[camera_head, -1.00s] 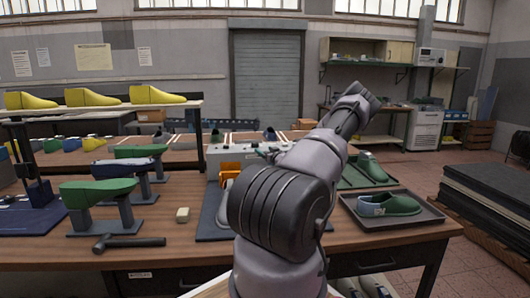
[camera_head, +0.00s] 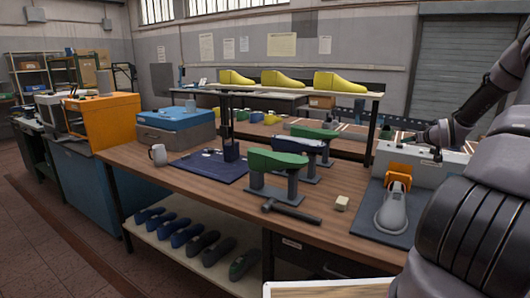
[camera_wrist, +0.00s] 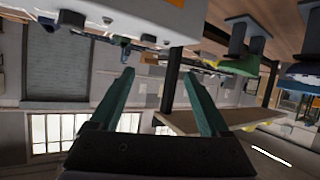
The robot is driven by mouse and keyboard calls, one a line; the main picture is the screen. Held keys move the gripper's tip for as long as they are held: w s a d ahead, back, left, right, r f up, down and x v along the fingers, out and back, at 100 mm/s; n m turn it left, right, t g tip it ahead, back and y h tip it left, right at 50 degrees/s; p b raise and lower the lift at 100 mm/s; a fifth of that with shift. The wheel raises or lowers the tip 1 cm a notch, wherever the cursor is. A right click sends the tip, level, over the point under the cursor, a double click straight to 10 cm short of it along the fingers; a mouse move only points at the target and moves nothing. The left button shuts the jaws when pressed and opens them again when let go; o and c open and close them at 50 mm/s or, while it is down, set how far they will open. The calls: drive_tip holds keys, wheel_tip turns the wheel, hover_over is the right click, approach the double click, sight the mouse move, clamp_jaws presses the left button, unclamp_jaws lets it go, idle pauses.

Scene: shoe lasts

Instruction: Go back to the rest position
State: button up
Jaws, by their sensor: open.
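In the wrist view my gripper (camera_wrist: 160,74) is open, its two green fingers wide apart with nothing between them. That view is tilted upside down, with a pale machine, a shelf post and green lasts beyond the fingers. In the head view my arm fills the right side, and the gripper cannot be made out clearly there. A green last (camera_head: 277,159) sits on a grey stand on the wooden bench (camera_head: 225,187), with a blue last (camera_head: 304,145) and another green last (camera_head: 315,132) behind it.
A hammer (camera_head: 291,210) and a cream block (camera_head: 341,203) lie on the bench. A mug (camera_head: 158,154) is at the left. Yellow lasts (camera_head: 283,80) line the shelf. Floor at left is clear.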

drive_tip(key=s+a+r+m+g+h, duration=0.1)
drive_tip(key=s+a+r+g, duration=0.1)
drive_tip(key=s+a+r, duration=0.65)
drive_tip(key=s+a+r+g, duration=0.3)
drive_tip(key=s+a+r, duration=0.3)
drive_tip(key=a+r, duration=0.45)
drive_tip(key=s+a+r+m+y, duration=0.1)
drive_tip(key=s+a, duration=0.4)
drive_tip(key=s, duration=0.4)
drive_tip(key=s+a+r+m+y, duration=0.1)
drive_tip(key=s+a, duration=0.5)
drive_tip(key=s, duration=0.2)
drive_tip(key=s+a+r+m+g+y, duration=0.1)
drive_tip(key=s+a+y, duration=0.1)
drive_tip(key=s+a, duration=0.4)
drive_tip(key=s, duration=0.3)
drive_tip(key=shift+s, duration=0.3)
drive_tip(key=shift+r, duration=0.1)
